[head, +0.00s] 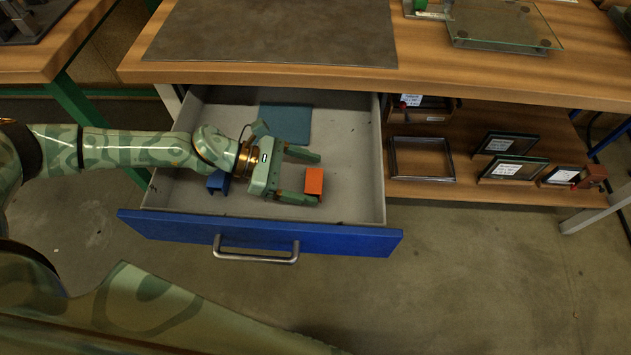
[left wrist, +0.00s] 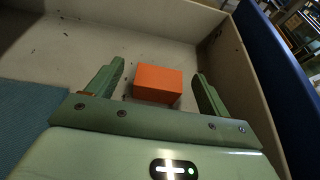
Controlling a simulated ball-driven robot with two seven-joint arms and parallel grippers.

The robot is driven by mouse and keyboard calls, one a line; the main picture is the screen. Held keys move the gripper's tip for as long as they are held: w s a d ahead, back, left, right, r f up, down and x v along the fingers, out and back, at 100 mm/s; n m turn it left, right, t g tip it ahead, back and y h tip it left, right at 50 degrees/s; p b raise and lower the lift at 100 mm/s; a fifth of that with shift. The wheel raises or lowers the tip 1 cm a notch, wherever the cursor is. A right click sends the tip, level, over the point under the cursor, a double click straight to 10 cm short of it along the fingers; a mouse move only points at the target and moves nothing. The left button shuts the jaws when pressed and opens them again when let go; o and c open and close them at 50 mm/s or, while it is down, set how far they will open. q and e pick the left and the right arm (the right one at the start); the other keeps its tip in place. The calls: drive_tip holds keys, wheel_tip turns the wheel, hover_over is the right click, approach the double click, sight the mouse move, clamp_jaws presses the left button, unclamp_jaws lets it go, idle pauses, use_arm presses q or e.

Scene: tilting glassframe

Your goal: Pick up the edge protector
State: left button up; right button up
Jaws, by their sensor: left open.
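An orange block-like piece (head: 314,181), which looks like the edge protector, lies in the open drawer (head: 360,200) toward its front right. My left gripper (head: 316,178) is low inside the drawer, open, pointing right, with its fingertips at the orange piece. In the left wrist view the orange piece (left wrist: 158,84) shows between the two open fingers (left wrist: 160,72), with a gap on each side. I cannot tell how far above the drawer floor the fingers are. My right gripper is not in view.
A blue piece (head: 218,182) lies in the drawer under my left wrist, partly hidden. A teal mat (head: 286,122) lies at the drawer's back. The blue drawer front (head: 340,238) and side walls bound the space. Framed glass panes (head: 511,144) stand on the shelf at right.

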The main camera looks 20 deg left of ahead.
sight(319, 181)
use_arm(q)
drive_tip(key=b+x, duration=0.1)
drive_tip(key=x, duration=0.4)
drive_tip(key=shift+w+d+f, duration=0.1)
drive_tip(key=shift+d+f, duration=0.1)
drive_tip(key=shift+d, duration=0.15)
drive_tip(key=shift+r, duration=0.1)
drive_tip(key=c, duration=1)
